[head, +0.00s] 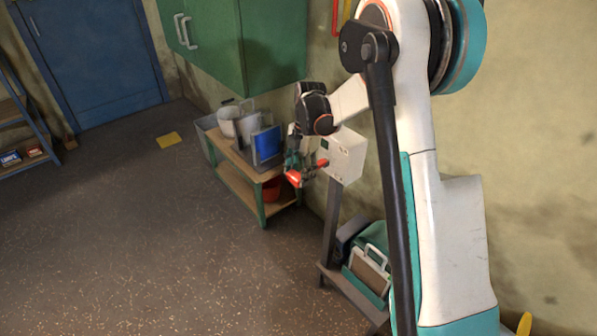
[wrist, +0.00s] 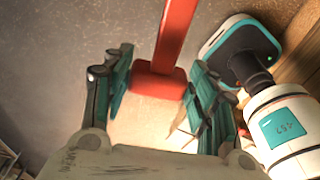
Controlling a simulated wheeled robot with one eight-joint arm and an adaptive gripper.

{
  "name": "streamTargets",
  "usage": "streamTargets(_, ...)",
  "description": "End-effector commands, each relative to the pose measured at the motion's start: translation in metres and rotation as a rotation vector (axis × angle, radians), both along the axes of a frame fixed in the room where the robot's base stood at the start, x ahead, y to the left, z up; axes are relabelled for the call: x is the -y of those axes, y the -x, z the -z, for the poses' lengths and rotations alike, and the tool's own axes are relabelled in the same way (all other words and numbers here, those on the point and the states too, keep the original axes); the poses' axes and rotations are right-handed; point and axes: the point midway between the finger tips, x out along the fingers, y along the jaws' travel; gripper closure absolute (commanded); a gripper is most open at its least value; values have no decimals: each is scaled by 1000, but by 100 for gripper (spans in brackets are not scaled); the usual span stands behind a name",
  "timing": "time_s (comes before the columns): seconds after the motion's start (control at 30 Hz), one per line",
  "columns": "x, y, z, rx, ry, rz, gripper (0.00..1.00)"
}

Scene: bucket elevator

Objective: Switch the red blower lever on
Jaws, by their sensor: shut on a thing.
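The red blower lever (head: 293,179) sticks out from the front of a pale control box (head: 345,157) in the head view. In the wrist view its red shaft and thick red end (wrist: 158,83) lie between the two fingers. My gripper (head: 301,168) is at the lever's outer end, closed on it. In the wrist view the fingers of my gripper (wrist: 160,88) stand on either side of the red end, with pale gaps visible beside it. The exact contact is hard to see. My gripper hides part of the lever in the head view.
The box stands on a dark post. Left of it is a wooden bench (head: 235,160) with pots and a blue item (head: 267,142); a red bucket (head: 272,190) is below. A green cabinet (head: 270,45) hangs above. Open floor (head: 130,240) lies at the left.

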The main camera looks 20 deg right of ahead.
Motion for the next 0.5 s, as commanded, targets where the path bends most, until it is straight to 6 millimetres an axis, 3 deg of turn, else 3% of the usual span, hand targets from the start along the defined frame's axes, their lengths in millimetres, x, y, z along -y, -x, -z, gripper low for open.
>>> streamTargets(0.17,5,-2,0,5,8,6,90)
streamTargets(0.2,5,-2,0,5,8,6,45)
streamTargets(0.3,5,-2,0,4,7,5,27)
streamTargets(0.5,2,-1,0,2,4,2,27)
